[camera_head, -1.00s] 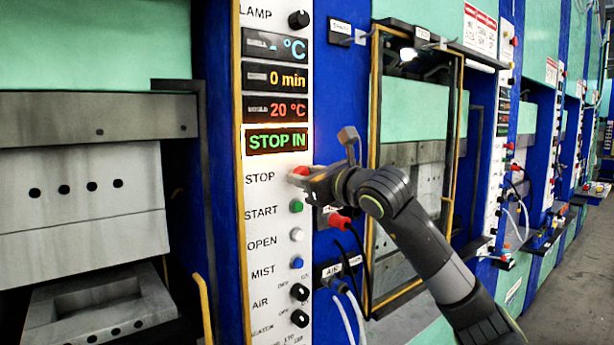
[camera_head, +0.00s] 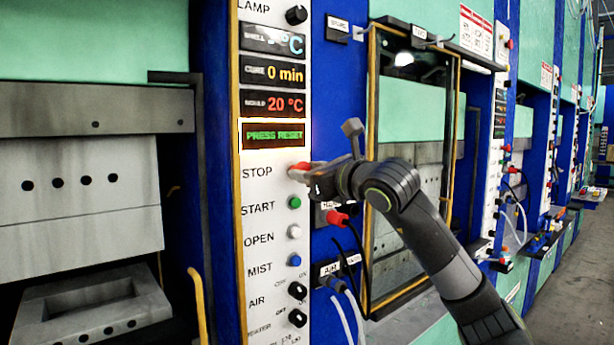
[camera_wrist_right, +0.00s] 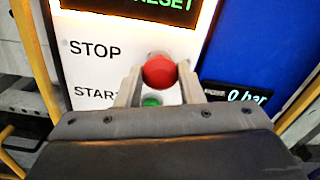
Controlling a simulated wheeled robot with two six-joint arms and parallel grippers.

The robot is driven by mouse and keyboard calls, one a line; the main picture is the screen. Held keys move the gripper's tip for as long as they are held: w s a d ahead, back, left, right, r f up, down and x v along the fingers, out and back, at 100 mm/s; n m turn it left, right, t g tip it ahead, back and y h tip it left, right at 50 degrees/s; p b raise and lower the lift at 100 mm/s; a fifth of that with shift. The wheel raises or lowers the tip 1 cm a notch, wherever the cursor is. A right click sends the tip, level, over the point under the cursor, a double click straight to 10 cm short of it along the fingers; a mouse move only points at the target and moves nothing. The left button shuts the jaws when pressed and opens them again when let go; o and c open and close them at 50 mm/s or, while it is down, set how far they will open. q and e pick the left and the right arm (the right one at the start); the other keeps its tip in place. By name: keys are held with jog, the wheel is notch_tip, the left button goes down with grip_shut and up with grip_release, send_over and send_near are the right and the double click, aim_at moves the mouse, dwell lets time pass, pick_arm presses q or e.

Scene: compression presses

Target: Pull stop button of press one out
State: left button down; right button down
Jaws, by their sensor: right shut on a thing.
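The red stop button (camera_head: 301,168) sits beside the STOP label on the white panel of the near press. My right gripper (camera_head: 304,171) reaches it from the right and hides part of it. In the right wrist view the red button (camera_wrist_right: 159,71) is between the two fingers of my right gripper (camera_wrist_right: 159,80), which are shut on it. The panel's lower display (camera_head: 275,135) reads PRESS RESET in green. My left gripper is not in view.
Below the stop button are a green START button (camera_head: 295,202), a white OPEN button (camera_head: 294,231) and a blue MIST button (camera_head: 295,260). A red hose fitting (camera_head: 337,217) sits close under my right arm. A yellow-framed guard (camera_head: 371,170) stands to the right.

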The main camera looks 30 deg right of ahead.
jog(key=c, duration=1.4)
grip_release()
jog(key=shift+f, duration=0.1)
jog(key=o, duration=0.5)
jog(key=shift+s, duration=0.2)
jog(key=shift+c, duration=0.2)
jog(key=s+d+b, duration=0.1)
jog(key=s+b, duration=1.2)
jog(key=s, duration=0.4)
jog(key=shift+s+d, duration=0.2)
